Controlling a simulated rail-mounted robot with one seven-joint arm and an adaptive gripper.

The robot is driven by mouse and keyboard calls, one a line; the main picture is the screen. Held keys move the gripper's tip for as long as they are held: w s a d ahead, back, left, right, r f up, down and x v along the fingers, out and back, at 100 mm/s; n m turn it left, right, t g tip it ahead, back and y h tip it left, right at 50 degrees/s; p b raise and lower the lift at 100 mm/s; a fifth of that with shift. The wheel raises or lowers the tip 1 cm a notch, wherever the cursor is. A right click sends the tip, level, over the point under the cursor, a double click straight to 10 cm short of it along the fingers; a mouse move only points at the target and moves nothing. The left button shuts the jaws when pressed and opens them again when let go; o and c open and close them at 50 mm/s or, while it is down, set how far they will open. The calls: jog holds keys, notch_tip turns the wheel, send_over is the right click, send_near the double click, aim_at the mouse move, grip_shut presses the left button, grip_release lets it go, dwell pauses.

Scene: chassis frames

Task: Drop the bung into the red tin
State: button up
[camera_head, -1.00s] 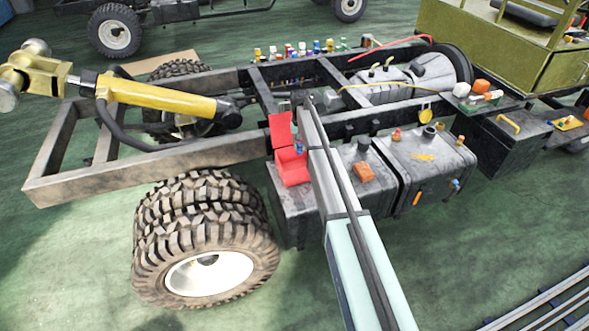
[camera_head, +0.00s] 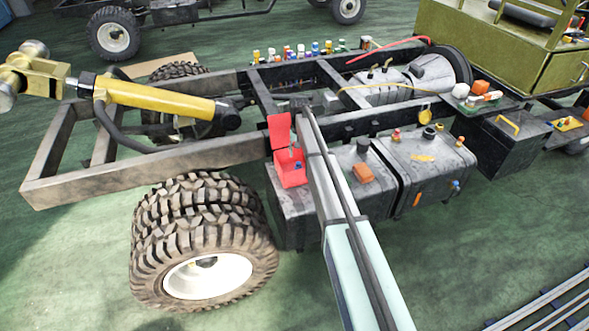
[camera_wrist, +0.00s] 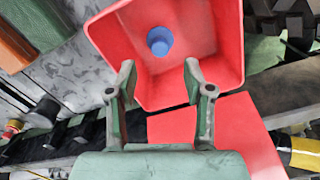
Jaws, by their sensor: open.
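The red tin (camera_head: 291,178) stands open on a dark tank, its red lid (camera_head: 279,131) raised at the back. In the wrist view the tin (camera_wrist: 212,35) fills the upper middle, with the lid (camera_wrist: 235,125) below it. A small blue piece, which looks like the bung (camera_wrist: 160,41), lies inside on the tin's floor near one wall. The bung also shows as a small blue spot in the head view (camera_head: 298,166). My gripper (camera_wrist: 158,76) is open and empty over the tin's lid-side edge, its fingers apart from the bung. In the head view my arm hides the gripper's fingers.
An orange block (camera_head: 362,173) and caps sit on the tanks right of the tin. A chassis rail (camera_head: 150,158) runs behind it, with a yellow cylinder (camera_head: 160,97) at left. Several small bottles (camera_head: 300,50) line the far rail. Big tyres (camera_head: 200,240) stand at front left.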

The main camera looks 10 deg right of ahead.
notch_tip(320, 180, up, 12)
dwell(0.6)
dwell(0.4)
